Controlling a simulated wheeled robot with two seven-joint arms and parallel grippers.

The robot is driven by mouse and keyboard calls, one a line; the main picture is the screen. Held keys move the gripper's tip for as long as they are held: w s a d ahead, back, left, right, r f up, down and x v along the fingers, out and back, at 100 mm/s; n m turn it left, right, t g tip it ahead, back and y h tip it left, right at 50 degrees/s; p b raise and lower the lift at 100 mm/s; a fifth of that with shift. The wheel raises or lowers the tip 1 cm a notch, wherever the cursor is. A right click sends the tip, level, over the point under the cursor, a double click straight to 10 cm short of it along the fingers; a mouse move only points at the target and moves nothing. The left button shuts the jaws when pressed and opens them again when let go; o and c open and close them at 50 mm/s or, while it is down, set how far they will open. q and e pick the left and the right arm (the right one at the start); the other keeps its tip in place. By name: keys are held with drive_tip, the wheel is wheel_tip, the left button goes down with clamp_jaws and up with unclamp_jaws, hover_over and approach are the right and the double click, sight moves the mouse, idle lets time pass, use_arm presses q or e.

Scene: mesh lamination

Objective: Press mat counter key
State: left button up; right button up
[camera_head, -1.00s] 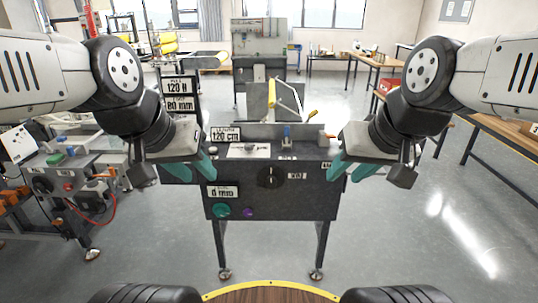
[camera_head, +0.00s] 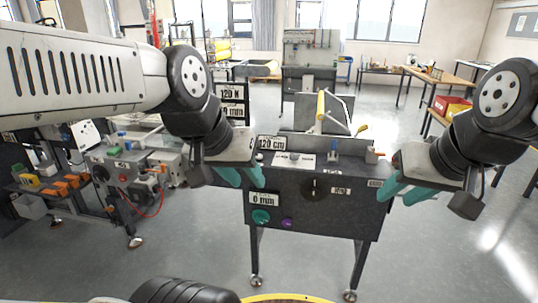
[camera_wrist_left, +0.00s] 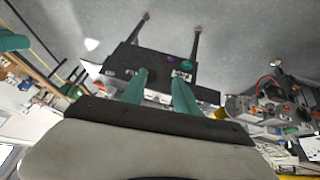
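A dark machine panel (camera_head: 350,213) stands ahead on legs, with a green round button (camera_head: 261,216), a small purple button (camera_head: 287,223) and a black knob (camera_head: 314,187) on its front. I cannot tell which control is the mat counter key. My left gripper (camera_head: 240,176) is open and empty at the panel's left edge; its parted teal fingers show in the left wrist view (camera_wrist_left: 160,92). My right gripper (camera_head: 404,191) is open and empty at the panel's right end. Neither visibly presses anything.
A second bench (camera_head: 135,172) with colored parts and a red cable stands at left. Wooden tables (camera_head: 425,75) stand at back right. Grey floor in front is clear.

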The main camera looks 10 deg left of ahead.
use_arm(q)
clamp_jaws()
idle(1.5)
